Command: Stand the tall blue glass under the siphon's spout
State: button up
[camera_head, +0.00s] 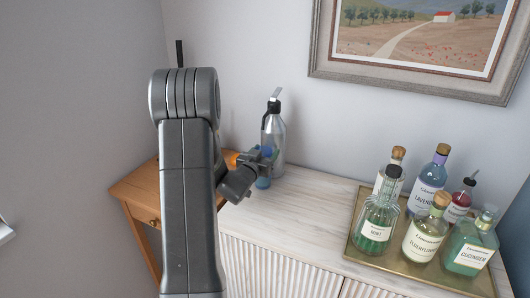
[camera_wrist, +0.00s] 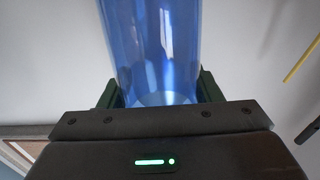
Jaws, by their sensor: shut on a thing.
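The tall blue glass (camera_wrist: 153,45) fills the middle of the wrist view between the two dark fingers of my gripper (camera_wrist: 158,88). My gripper is shut on it. In the head view my gripper (camera_head: 258,164) partly covers the glass, and blue parts of it (camera_head: 263,183) show above and below the jaws. The siphon (camera_head: 278,135), a clear silvery bottle with a black head, stands upright on the pale cabinet just behind the glass. The glass overlaps the siphon's lower left side. I cannot tell whether they touch, or whether the glass's base rests on the cabinet top.
A brass tray (camera_head: 358,258) with several labelled syrup bottles stands on the right of the pale cabinet (camera_head: 309,215). An orange object (camera_head: 233,159) shows beside my arm, near a small wooden table (camera_head: 135,192). The cabinet top between siphon and tray is clear.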

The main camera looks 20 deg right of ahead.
dwell(0.3)
jog(key=shift+f, duration=0.15)
jog(key=o, duration=1.7)
jog(key=b+v, duration=0.2)
jog(key=v, duration=1)
